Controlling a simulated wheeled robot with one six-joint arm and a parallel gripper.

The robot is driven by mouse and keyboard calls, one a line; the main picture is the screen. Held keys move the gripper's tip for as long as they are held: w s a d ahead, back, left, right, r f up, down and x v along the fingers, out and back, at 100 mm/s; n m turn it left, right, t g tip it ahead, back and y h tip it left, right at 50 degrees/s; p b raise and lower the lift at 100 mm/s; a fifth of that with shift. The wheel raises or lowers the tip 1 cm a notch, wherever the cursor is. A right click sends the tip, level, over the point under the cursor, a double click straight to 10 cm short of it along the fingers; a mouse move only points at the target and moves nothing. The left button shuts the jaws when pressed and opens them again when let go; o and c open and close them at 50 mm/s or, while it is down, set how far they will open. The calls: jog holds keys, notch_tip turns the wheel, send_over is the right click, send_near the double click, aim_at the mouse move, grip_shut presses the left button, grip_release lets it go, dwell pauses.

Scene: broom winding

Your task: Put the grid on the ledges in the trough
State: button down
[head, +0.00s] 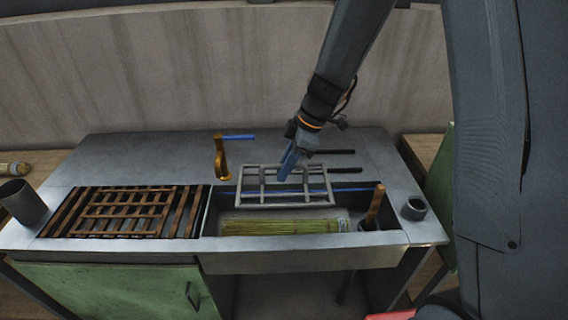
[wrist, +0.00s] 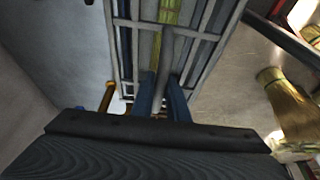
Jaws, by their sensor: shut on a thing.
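The grey wire grid (head: 313,187) is held over the trough (head: 209,222) in the bench, in the head view. My gripper (head: 287,170) is shut on a bar of the grid near its far side. In the wrist view the blue fingers (wrist: 161,95) close around a bar of the grid (wrist: 121,60), which stretches away from the jaws. Below the grid, a bundle of yellow-green straw (head: 270,227) lies in the trough. The ledges are not clearly visible, and I cannot tell whether the grid touches them.
A brown slatted rack (head: 125,211) fills the left opening. A wooden-handled tool (head: 375,207) stands at the trough's right end. A grey cup (head: 22,202) and a dark ring (head: 414,208) stand at the bench's ends.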

notch_tip(320, 180, down, 16)
jog(key=b, duration=1.1)
jog(key=shift+r, duration=0.2)
dwell(0.3)
dwell(0.5)
jog(key=c, duration=1.6)
grip_release()
jog(key=shift+c, duration=0.2)
jog(key=shift+f, duration=0.1)
